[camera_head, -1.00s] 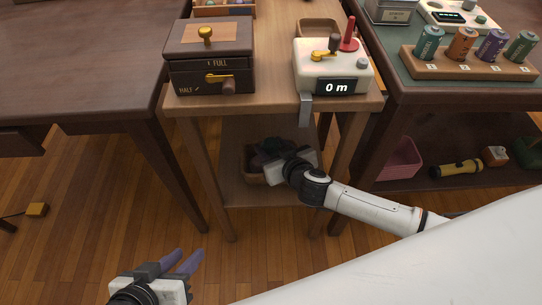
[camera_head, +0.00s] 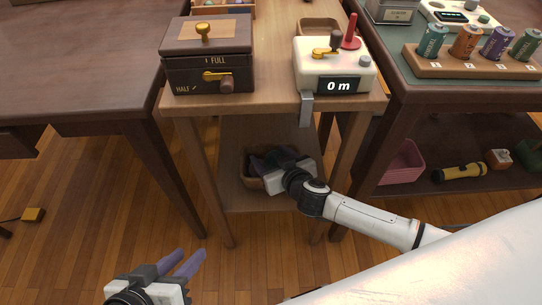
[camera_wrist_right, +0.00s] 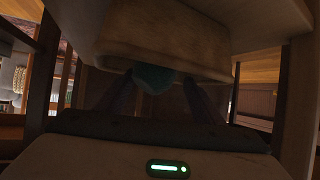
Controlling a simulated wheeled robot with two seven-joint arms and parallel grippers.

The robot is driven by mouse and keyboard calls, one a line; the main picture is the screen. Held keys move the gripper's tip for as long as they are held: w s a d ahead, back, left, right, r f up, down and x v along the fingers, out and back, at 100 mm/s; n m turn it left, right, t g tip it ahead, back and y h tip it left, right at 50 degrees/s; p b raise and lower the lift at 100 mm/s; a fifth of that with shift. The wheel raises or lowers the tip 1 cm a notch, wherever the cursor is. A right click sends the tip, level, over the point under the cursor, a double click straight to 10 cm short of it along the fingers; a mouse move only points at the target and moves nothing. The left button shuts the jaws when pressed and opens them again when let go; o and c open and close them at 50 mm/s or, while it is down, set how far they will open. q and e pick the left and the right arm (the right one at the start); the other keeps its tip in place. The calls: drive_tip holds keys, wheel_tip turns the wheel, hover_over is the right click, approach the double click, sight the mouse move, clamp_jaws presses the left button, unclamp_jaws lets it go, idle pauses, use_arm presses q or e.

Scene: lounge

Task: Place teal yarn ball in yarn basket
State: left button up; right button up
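The yarn basket (camera_head: 250,182), a small wooden tub, sits on the lower shelf of the side table. My right gripper (camera_head: 272,158) reaches in over it, with its purple fingers spread apart, and hides most of its inside. In the right wrist view the teal yarn ball (camera_wrist_right: 155,78) shows between the fingers, with gaps at both sides, against the rim of the basket (camera_wrist_right: 165,45). How deep the ball lies in it cannot be told. My left gripper (camera_head: 188,262) is open and empty above the floor, at the lower left.
The side table's top (camera_head: 270,103) overhangs the shelf, with its legs close to my right arm. A brown box (camera_head: 208,60) and a white counter reading 0 m (camera_head: 335,65) stand on top. A pink bin (camera_head: 402,163) and yellow flashlight (camera_head: 459,173) lie on the right shelf.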

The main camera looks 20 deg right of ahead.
sight(272, 157)
drive_tip(key=shift+s+r+p, duration=0.25)
drive_tip(key=shift+r+p, duration=0.05)
drive_tip(key=p+v, duration=0.2)
drive_tip(key=v, duration=0.1)
drive_tip(key=shift+s+r, duration=0.1)
drive_tip(key=shift+r, duration=0.1)
drive_tip(key=a+p+v, duration=0.1)
drive_tip(key=p+v, duration=0.2)
drive_tip(key=v, duration=0.5)
drive_tip(key=s+a+r+n+t+y, duration=0.1)
drive_tip(key=s+a+r+y, duration=0.25)
drive_tip(key=a+r, duration=0.3)
drive_tip(key=s+a+r+n+t+y, duration=0.1)
drive_tip(key=s+a+r+y, duration=0.1)
drive_tip(key=a+r+y, duration=0.4)
use_arm(q)
drive_tip(key=a, duration=0.1)
drive_tip(key=a+r+n+y, duration=0.1)
drive_tip(key=s+a+t, duration=0.1)
drive_tip(key=shift+a+r, duration=0.15)
drive_tip(key=shift+r, duration=0.15)
use_arm(e)
drive_tip(key=s+d+f+m+g+h, duration=0.1)
drive_tip(key=s+d+f+g+h, duration=0.4)
drive_tip(key=f, duration=0.5)
drive_tip(key=s+d+h, duration=0.2)
drive_tip(key=s+d, duration=0.1)
drive_tip(key=shift+s+d+f+g, duration=0.2)
drive_tip(key=shift+d+f+g, duration=0.1)
drive_tip(key=shift+d+f, duration=0.1)
